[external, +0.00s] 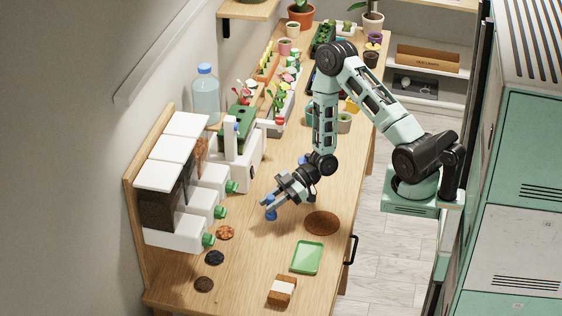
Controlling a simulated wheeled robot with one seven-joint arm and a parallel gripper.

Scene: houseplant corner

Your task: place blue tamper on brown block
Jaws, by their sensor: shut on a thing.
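The blue tamper (270,213) is small and roughly upright, at the fingertips of my gripper (267,203). My gripper is shut on it, over the middle of the wooden bench; I cannot tell whether the tamper touches the bench top. The brown block (275,297) lies near the front end of the bench, with a white patch on top. It stands apart from my gripper, lower in the picture and slightly to the right.
A green tray (306,258) and a round brown mat (322,222) lie between my gripper and the bench's right edge. White dispensers (180,231) line the left, with small dark and orange piles (225,233) before them. Plants and pots fill the far end.

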